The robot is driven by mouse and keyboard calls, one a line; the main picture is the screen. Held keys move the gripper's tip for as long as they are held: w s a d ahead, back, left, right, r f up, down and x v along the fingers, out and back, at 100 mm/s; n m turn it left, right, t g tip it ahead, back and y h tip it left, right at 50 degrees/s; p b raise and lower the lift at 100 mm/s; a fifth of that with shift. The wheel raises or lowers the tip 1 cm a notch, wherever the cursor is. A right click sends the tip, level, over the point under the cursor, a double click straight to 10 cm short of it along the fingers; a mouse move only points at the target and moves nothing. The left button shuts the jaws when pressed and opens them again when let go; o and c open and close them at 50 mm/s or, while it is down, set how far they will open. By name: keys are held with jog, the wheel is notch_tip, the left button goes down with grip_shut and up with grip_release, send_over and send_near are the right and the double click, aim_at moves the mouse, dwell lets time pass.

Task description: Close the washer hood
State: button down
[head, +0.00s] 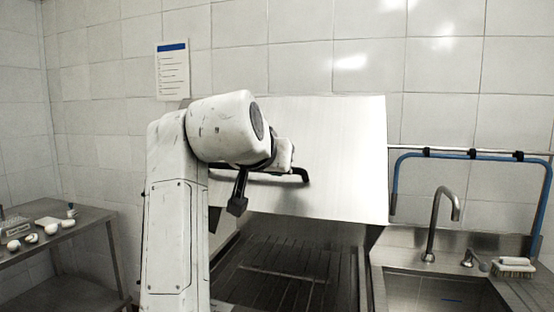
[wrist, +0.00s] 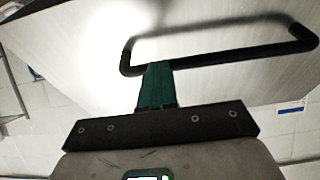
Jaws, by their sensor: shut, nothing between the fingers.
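The washer hood (head: 340,150) is a broad, flat metal panel, raised and tilted above the washer's slatted bed (head: 275,275). Its black bar handle (head: 295,174) shows just right of my arm's end. In the wrist view the hood (wrist: 200,25) fills much of the top, with the handle (wrist: 225,57) running across it. My gripper (wrist: 156,66) has its green fingers shut with nothing between them. The fingertips overlap the handle near its left end in that view; I cannot tell whether they touch it. In the head view my arm hides the hood's left part and most of the gripper.
A sink (head: 440,290) with a curved tap (head: 440,220) and a blue hose (head: 470,155) is at the right. A brush (head: 514,266) lies by it. A metal table (head: 85,230) with several small white items stands at the left. The tiled wall closes off the back.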

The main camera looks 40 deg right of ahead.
jog(key=d+f+t+h+b, duration=0.1)
jog(key=f+b, duration=0.8)
jog(key=f, duration=0.3)
jog(key=w+d+f+t+h+b, duration=0.1)
jog(key=f+h+b, duration=0.1)
jog(key=f+b, duration=0.7)
jog(key=w+d+f+t+h+b, duration=0.1)
jog(key=f+h+b, duration=0.1)
jog(key=f+b, duration=0.8)
notch_tip(320, 180, down, 5)
jog(key=shift+f+t, duration=0.1)
jog(key=shift+t, duration=0.3)
jog(key=shift+w+d+f+b, duration=0.25)
jog(key=shift+d+f+b, duration=0.05)
jog(key=shift+f+b, duration=0.25)
jog(key=shift+f, duration=0.15)
